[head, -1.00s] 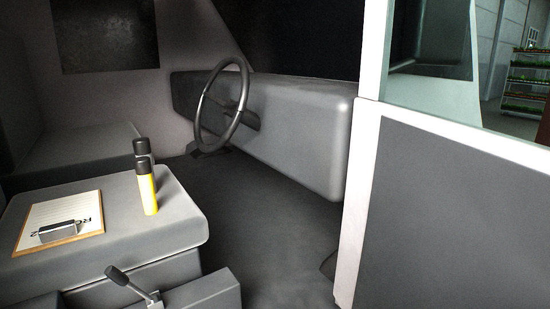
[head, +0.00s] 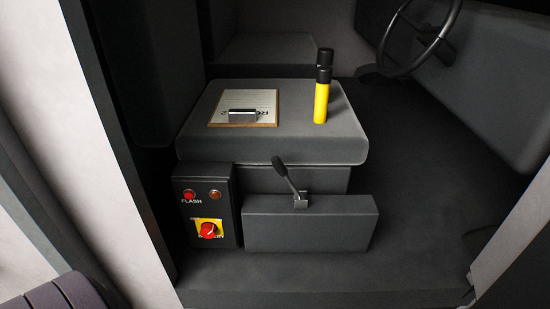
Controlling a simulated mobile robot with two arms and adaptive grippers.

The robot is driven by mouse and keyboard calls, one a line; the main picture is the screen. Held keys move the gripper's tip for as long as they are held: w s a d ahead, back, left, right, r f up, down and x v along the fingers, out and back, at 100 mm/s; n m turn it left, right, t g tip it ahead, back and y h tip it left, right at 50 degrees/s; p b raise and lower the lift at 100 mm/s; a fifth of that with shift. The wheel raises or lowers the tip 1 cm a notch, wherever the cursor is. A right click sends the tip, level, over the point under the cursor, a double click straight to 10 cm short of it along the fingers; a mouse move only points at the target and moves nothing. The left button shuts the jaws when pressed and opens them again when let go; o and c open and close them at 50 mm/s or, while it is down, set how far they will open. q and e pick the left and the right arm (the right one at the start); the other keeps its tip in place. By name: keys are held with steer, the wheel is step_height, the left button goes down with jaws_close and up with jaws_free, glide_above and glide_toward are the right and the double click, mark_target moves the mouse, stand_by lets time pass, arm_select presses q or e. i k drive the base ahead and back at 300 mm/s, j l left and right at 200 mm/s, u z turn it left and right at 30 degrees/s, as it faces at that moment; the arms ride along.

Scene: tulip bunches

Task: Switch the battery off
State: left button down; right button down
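In the head view, a red rotary switch (head: 209,231) sits on a yellow plate on the front of a dark control box (head: 221,245). The plate's lettering is partly hidden by the knob and too small to read for sure. Above it on the box are a red button (head: 189,194) marked FLASH and a dimmer reddish-brown round button or lamp (head: 215,194). The box stands low at the left front of the seat. Neither of my grippers is in view.
A black lever (head: 286,175) rises from a grey block (head: 310,224) right of the box. The seat (head: 300,140) holds a clipboard (head: 246,104) and a yellow-and-black cylinder (head: 321,100). A steering wheel (head: 417,45) is at upper right. Door frame edges flank the opening.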

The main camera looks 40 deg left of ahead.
mark_target(208, 231)
steer(key=u, duration=1.65)
